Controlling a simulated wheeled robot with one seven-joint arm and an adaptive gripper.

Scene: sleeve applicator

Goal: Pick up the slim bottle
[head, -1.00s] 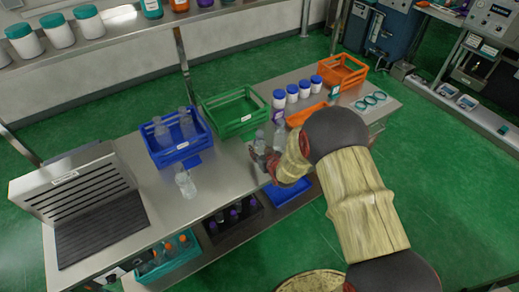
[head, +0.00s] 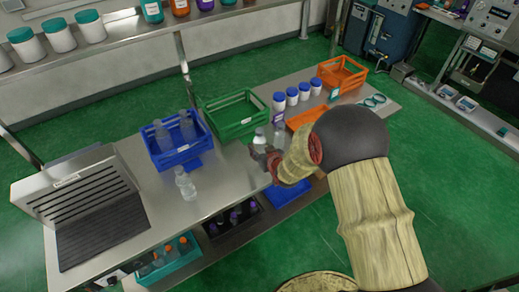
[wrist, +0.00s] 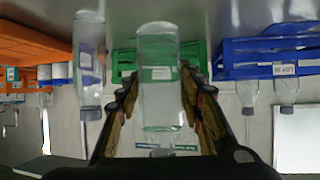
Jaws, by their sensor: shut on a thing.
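The slim clear bottle (head: 260,141) is upright in my gripper (head: 266,158), over the front part of the steel bench. In the wrist view, which is upside down, the bottle (wrist: 159,85) stands between the two fingers (wrist: 158,115), with a small pale label. My gripper is shut on it. Whether its base touches the bench is hard to tell. A second clear bottle (wrist: 88,62) with a dark cap stands beside it, apart from the fingers; it also shows in the head view (head: 280,132), partly behind my arm.
A green crate (head: 235,130) stands behind the held bottle. A blue crate (head: 178,155) with clear bottles and a loose bottle (head: 185,183) are to the left. White jars (head: 292,97) and orange crates (head: 341,76) are to the right.

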